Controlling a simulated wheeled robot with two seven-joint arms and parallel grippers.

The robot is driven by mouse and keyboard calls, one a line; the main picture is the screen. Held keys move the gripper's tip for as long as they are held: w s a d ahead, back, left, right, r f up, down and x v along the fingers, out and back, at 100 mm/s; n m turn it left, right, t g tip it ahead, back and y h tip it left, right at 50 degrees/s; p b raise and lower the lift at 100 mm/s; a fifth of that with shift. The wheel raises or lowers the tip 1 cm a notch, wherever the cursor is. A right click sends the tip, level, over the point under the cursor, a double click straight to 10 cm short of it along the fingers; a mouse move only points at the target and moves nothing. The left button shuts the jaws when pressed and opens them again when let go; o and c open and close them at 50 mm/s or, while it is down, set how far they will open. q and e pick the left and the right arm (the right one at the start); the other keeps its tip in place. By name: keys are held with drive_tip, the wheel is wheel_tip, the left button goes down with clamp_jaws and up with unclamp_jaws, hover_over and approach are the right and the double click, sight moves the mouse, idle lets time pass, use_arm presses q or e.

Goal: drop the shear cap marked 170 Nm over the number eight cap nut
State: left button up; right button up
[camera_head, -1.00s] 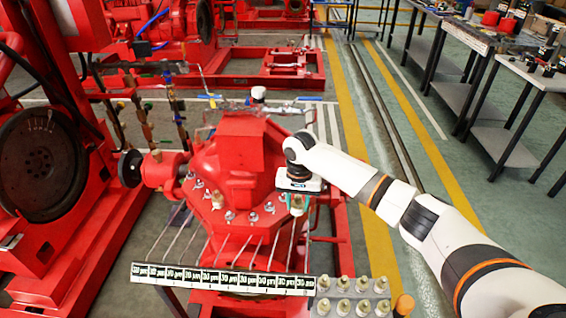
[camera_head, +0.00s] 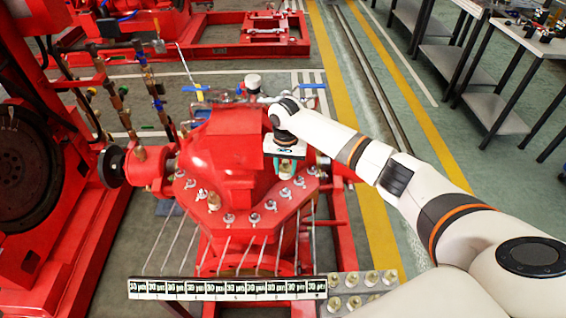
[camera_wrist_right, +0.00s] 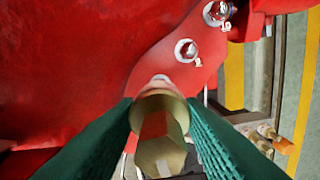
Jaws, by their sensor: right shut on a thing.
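My right gripper (camera_head: 287,170) is shut on a brass hex-shaped shear cap (camera_wrist_right: 160,140), held between the green fingers in the right wrist view. Any marking on the cap is unreadable. In the head view the gripper is over the right part of the red pump casing (camera_head: 235,135), beside the row of cap nuts along its flange. One cap nut (camera_wrist_right: 187,50) shows ahead of the held cap with a small, unclear number label beside it. A pale tip shows just beyond the cap's far end; I cannot tell whether they touch. My left gripper is out of view.
A brass cap (camera_head: 213,201) stands on the flange's front left. A long label strip (camera_head: 228,288) spans the front, with thin rods behind it. A rack (camera_head: 322,300) with several brass caps is at the front right. Floor to the right is clear up to the tables.

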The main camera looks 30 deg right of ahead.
drive_tip(key=shift+s, duration=0.1)
drive_tip(key=shift+r+p, duration=0.15)
drive_tip(key=shift+p, duration=0.3)
hover_over(285, 188)
wheel_tip(285, 188, down, 4)
drive_tip(key=shift+s+f+b, duration=0.1)
drive_tip(key=shift+f+b, duration=0.1)
drive_tip(key=shift+b, duration=0.1)
drive_tip(key=shift+f, duration=0.7)
drive_tip(key=shift+r, duration=0.1)
drive_tip(key=shift+p, duration=0.6)
drive_tip(key=shift+f, duration=0.35)
drive_tip(key=shift+f+b, duration=0.7)
drive_tip(key=shift+f, duration=0.45)
